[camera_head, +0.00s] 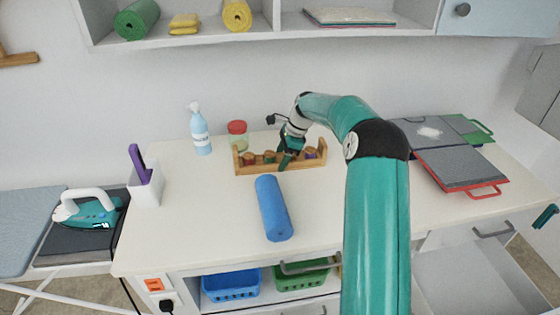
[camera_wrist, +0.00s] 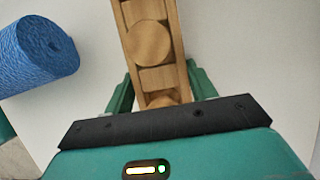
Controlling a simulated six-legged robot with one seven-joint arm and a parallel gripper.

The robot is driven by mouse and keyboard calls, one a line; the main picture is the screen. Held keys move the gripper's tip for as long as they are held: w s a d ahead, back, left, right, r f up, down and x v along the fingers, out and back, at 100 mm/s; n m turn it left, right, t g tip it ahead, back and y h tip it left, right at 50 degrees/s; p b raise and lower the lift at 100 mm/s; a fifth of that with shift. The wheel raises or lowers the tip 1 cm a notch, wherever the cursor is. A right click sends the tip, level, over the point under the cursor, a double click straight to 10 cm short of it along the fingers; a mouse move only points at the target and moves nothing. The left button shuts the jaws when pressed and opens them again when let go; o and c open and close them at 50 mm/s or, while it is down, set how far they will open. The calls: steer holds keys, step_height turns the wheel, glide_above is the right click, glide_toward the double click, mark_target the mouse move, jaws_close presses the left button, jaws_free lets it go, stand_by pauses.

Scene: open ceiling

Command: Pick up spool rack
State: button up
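The spool rack (camera_head: 257,169) is a light wooden rack with raised ends. It holds several dark reddish spools and stands upright on the white counter near the wall. My gripper (camera_head: 285,160) reaches down to its middle from above. In the wrist view, the rack (camera_wrist: 156,78) runs between my green fingers (camera_wrist: 160,84), one on each side. The fingers are spread about as wide as the rack, with its edges very close to them. Firm contact does not show. Round wooden tops show in the rack. The fingertips are partly hidden behind the rack and palm.
A blue roll (camera_head: 273,208) lies just in front of the rack and also shows in the wrist view (camera_wrist: 38,58). A red-lidded jar (camera_head: 237,135) and a spray bottle (camera_head: 200,130) stand behind left. Grey boards (camera_head: 460,167) lie right. A shelf (camera_head: 200,38) overhangs behind.

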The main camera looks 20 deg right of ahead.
steer(key=shift+r, duration=0.1)
steer(key=c, duration=0.5)
steer(key=shift+r, duration=0.1)
